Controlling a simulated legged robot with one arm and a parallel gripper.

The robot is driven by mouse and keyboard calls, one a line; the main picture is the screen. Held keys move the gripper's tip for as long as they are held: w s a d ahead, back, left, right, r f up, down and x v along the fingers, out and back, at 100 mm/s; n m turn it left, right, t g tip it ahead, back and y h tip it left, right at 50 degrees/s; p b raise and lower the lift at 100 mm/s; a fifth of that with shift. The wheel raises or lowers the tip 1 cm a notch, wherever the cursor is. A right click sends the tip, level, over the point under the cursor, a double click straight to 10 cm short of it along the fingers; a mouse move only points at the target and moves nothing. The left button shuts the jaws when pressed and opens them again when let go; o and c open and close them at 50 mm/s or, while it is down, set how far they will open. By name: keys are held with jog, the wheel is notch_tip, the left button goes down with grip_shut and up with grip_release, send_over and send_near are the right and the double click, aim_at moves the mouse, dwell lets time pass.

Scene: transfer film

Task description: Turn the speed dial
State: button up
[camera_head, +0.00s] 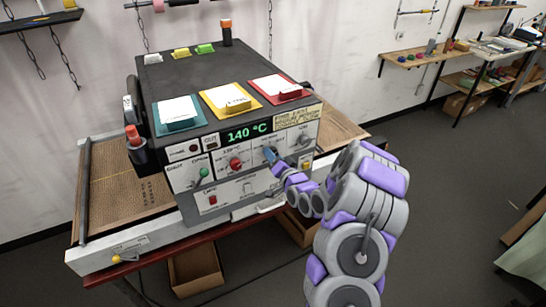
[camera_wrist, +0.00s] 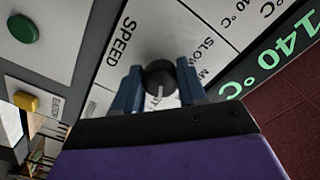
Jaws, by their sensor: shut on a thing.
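The speed dial (camera_wrist: 159,76) is a dark round knob with a light pointer, on a white panel with the label SPEED beside it in the wrist view. My gripper (camera_wrist: 160,84) has its two blue fingers on either side of the knob, shut on it. In the head view my gripper (camera_head: 271,156) reaches the machine's front panel from the right and hides the speed dial there. The machine (camera_head: 240,189) is a grey box with a green display (camera_head: 248,132) reading 140 °C.
A red knob (camera_head: 235,164) and a green button (camera_head: 204,172) sit left of my gripper on the panel. Another grey knob (camera_head: 304,139) is to its right. Teal, yellow and red trays with paper lie on top. A conveyor (camera_head: 120,178) runs through the machine.

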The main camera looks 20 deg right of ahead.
jog(key=shift+d+r, duration=0.15)
jog(key=shift+r, duration=0.1)
jog(key=o, duration=1.1)
jog(key=shift+w+d+f, duration=0.1)
jog(key=shift+w+f, duration=0.05)
jog(key=shift+f, duration=0.05)
jog(key=shift+c, duration=0.2)
jog(key=s+p, duration=0.6)
jog(key=s, duration=1.1)
jog(key=shift+s+d+p, duration=0.2)
jog(key=shift+d+p, duration=0.2)
jog(key=shift+f, duration=0.1)
